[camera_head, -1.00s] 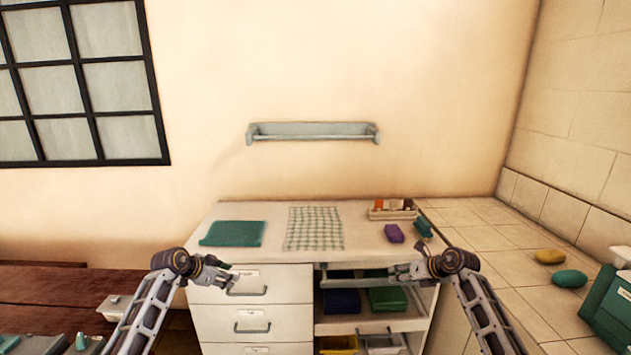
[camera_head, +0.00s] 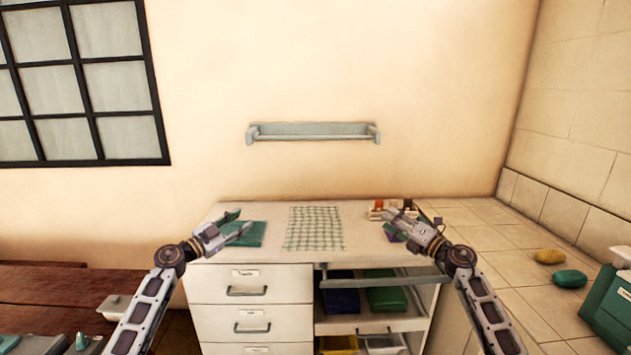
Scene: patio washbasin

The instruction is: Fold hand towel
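A checked white-and-green hand towel (camera_head: 314,229) lies flat and spread out on the white cabinet top (camera_head: 275,240), near its middle. My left gripper (camera_head: 240,226) is left of the towel, in front of a folded green cloth (camera_head: 253,237) and partly covering it. Its fingers are apart and nothing shows between them. My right gripper (camera_head: 392,224) is right of the towel, in front of a small basket and a purple item. Its fingers look apart, with nothing clearly held. Neither gripper appears to touch the towel.
A small basket (camera_head: 377,214) with bottles and a mostly hidden purple item (camera_head: 391,235) are at the cabinet's right. A wall rail (camera_head: 313,132) hangs above.

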